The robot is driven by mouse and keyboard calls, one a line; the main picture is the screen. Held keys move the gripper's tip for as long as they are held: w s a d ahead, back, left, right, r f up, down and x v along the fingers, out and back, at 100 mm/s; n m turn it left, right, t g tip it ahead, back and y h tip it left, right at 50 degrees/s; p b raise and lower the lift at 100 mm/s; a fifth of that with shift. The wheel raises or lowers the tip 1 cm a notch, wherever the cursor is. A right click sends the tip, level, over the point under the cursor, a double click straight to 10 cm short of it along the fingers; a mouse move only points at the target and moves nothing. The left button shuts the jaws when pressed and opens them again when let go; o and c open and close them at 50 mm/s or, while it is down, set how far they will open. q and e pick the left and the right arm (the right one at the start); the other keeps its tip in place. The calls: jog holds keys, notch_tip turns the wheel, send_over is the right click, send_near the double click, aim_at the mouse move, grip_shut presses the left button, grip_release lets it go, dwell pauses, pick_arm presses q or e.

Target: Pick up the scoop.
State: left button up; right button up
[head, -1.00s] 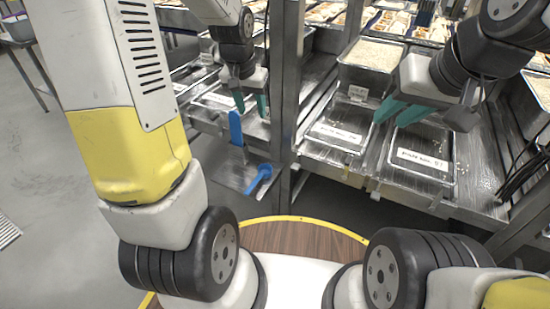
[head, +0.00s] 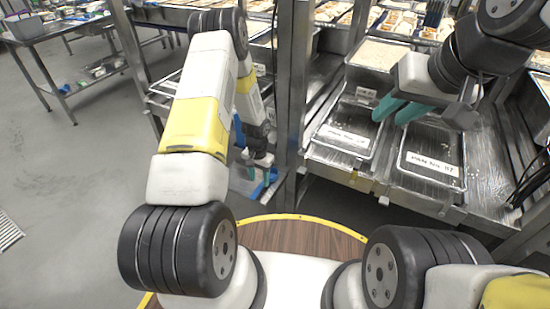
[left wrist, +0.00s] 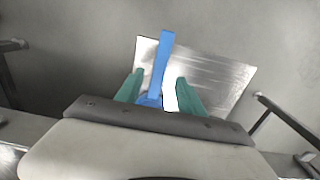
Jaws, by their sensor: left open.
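A blue scoop handle (left wrist: 161,65) stands out between the two teal fingers of my left gripper (left wrist: 159,86) in the left wrist view. Gaps show on both sides of the handle, and the fingers are apart. The lower part of the scoop is hidden by the gripper body. In the head view my left gripper (head: 259,172) is low at the small metal shelf, largely covered by my own arm, with bits of blue (head: 272,176) beside it. My right gripper (head: 398,110) is open and empty above the labelled trays.
The small metal shelf (left wrist: 225,75) lies behind the handle. A steel post (head: 292,90) stands just right of my left gripper. A rice bin (head: 377,55) and labelled trays (head: 430,168) are on the counter at right. Open floor lies at left.

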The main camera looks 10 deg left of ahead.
aim_at(261, 186)
pick_arm(q)
notch_tip(261, 186, down, 5)
jog(key=shift+w+d+f, duration=0.1)
jog(key=shift+d, duration=0.05)
grip_shut()
